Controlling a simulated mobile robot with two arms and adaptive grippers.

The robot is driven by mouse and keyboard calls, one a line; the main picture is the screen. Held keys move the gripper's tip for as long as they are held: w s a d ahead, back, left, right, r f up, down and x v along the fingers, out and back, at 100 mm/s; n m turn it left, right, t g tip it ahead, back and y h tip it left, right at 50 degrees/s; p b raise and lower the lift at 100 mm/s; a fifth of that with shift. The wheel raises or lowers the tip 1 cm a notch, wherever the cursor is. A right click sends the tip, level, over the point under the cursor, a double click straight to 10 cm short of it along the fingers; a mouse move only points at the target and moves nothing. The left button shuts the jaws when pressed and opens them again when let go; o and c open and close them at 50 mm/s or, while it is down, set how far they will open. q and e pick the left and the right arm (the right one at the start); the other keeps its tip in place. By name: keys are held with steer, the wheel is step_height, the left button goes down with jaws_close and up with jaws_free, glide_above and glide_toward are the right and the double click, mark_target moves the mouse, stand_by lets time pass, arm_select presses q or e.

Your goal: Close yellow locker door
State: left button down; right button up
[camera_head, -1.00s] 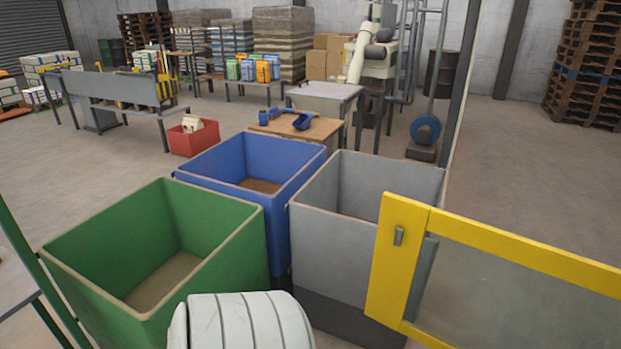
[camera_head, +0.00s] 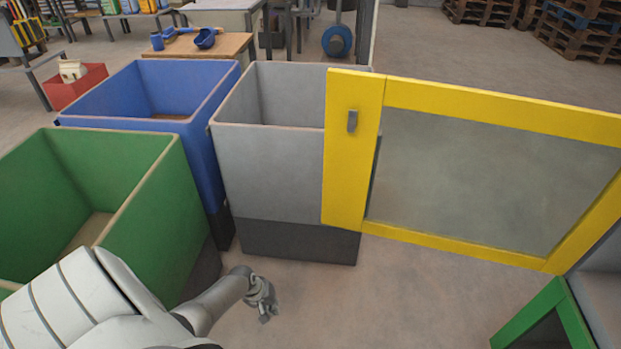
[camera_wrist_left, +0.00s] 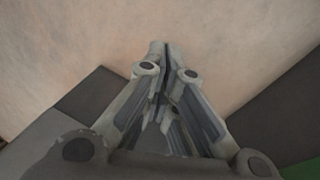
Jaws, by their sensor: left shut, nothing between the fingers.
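The yellow locker door (camera_head: 352,150) stands open at the right of the head view. It has a yellow frame, a see-through panel (camera_head: 490,175) and a small grey handle (camera_head: 352,121) near its left edge. My left gripper (camera_head: 266,314) is low over the floor, below and to the left of the door, and apart from it. In the left wrist view the gripper (camera_wrist_left: 160,50) is shut and empty, with bare floor beyond its fingertips. My right gripper is in neither view.
A grey bin (camera_head: 265,175), a blue bin (camera_head: 205,140) and a green bin (camera_head: 150,220) stand left of the door. A green-framed opening (camera_head: 545,315) sits at the lower right. The floor (camera_head: 400,300) below the door is clear.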

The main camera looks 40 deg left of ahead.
arm_select(q)
steer(key=w+a+r+n+t+h+b, duration=0.25)
steer(key=w+r+b, duration=0.25)
steer(key=w+r, duration=0.5)
steer(key=w+a+r+n+t+h+b, duration=0.1)
steer(key=w+a+r+t+h+b, duration=0.25)
steer(key=w+r+b, duration=0.45)
step_height(320, 180, up, 25)
steer(key=a+m+t+h+b, duration=0.2)
steer(key=m+t+h+b, duration=0.15)
steer(key=h+b, duration=0.2)
steer(key=w+d, duration=0.2)
steer(key=d, duration=0.7)
steer(key=shift+w+d+r+m+g, duration=0.15)
steer(key=shift+w+r+m+g, duration=0.15)
steer(key=shift+r+g, duration=0.15)
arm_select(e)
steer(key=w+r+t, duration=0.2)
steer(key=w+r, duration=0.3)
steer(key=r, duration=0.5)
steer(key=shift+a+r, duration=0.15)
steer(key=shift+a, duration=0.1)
arm_select(q)
steer(key=shift+h, duration=0.25)
